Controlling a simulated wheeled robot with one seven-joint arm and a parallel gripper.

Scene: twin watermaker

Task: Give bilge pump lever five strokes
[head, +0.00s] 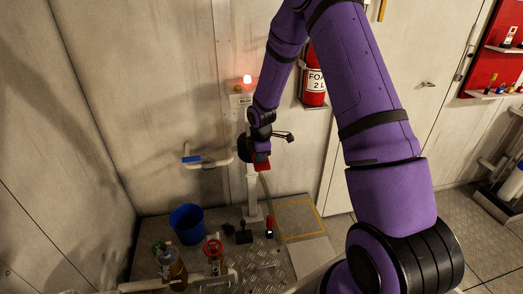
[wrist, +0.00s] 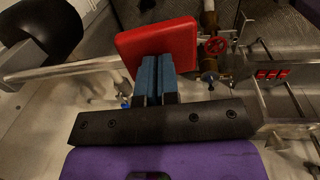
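My gripper (wrist: 158,60) points away from the wrist camera, its two blue-padded fingers side by side with only a thin dark line between them. The fingertips overlap a broad red block (wrist: 180,38), the grip of the pump lever, which is wider than both fingers; I see nothing held between them. Whether they touch it is unclear. A metal lever bar (wrist: 65,71) runs left from the block. In the head view the red grip (head: 262,162) is at my gripper, in front of the white pump post (head: 252,190). My purple arm hides part of the post.
A blue bucket (head: 187,224), a red valve wheel (head: 213,249) and pipes (head: 152,285) are near the post's foot. A fire extinguisher (head: 314,82) hangs on the wall. A yellow-marked floor square (head: 300,216) looks clear.

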